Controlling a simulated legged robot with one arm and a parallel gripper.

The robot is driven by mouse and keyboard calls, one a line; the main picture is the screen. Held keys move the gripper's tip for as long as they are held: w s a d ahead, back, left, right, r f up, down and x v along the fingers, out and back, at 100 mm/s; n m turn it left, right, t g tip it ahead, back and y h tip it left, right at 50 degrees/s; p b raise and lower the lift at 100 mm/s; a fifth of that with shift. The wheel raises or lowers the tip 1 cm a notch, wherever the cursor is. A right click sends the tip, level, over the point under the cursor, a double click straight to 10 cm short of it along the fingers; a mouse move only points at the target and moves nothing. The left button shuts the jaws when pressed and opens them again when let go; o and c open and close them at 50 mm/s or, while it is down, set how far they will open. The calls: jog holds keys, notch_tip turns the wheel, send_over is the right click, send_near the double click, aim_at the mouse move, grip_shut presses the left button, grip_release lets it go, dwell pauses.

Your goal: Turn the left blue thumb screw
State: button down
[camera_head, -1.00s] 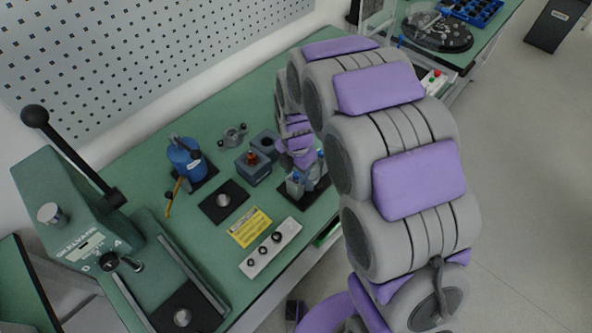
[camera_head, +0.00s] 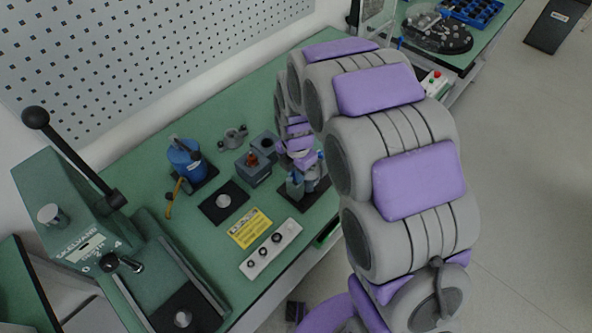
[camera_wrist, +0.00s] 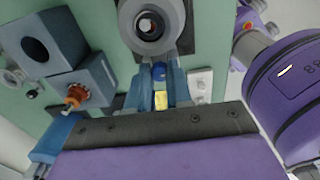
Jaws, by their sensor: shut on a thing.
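My gripper (camera_wrist: 159,90) is shut on a small blue thumb screw (camera_wrist: 159,70), at the near side of a grey fixture with a round metal part (camera_wrist: 152,24). The fingers stand either side of the screw and hide most of it. A yellow patch shows between them, closer to the camera. In the head view, my gripper (camera_head: 297,183) is at the dark-based fixture near the table's front edge, and my arm partly covers it. The second thumb screw cannot be made out clearly in the wrist view.
A blue-grey block with an orange-brown part (camera_head: 252,170) stands left of the fixture. A yellow label (camera_head: 250,228) and a white strip with black knobs (camera_head: 271,249) lie nearer the front. A blue container (camera_head: 186,157) and a green press (camera_head: 85,235) are farther left.

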jog(key=shift+r+m+p, duration=0.1)
jog(key=shift+m+p, duration=0.2)
jog(key=m+p, duration=0.2)
jog(key=m, duration=0.1)
jog(key=m+p, duration=0.2)
jog(key=m, duration=0.1)
jog(key=shift+m+p, duration=0.3)
jog(key=shift+p, duration=0.05)
jog(key=m+p, duration=0.1)
jog(key=m, duration=0.2)
jog(key=shift+m+p, duration=0.3)
jog(key=shift+p, duration=0.1)
jog(key=m+p, duration=0.1)
jog(key=m, duration=0.2)
jog(key=shift+m, duration=0.4)
jog(key=m+p, duration=0.3)
jog(key=m, duration=0.4)
jog(key=m+p, duration=0.1)
jog(key=m, duration=0.5)
jog(key=shift+m+p, duration=0.3)
jog(key=shift+p, duration=0.1)
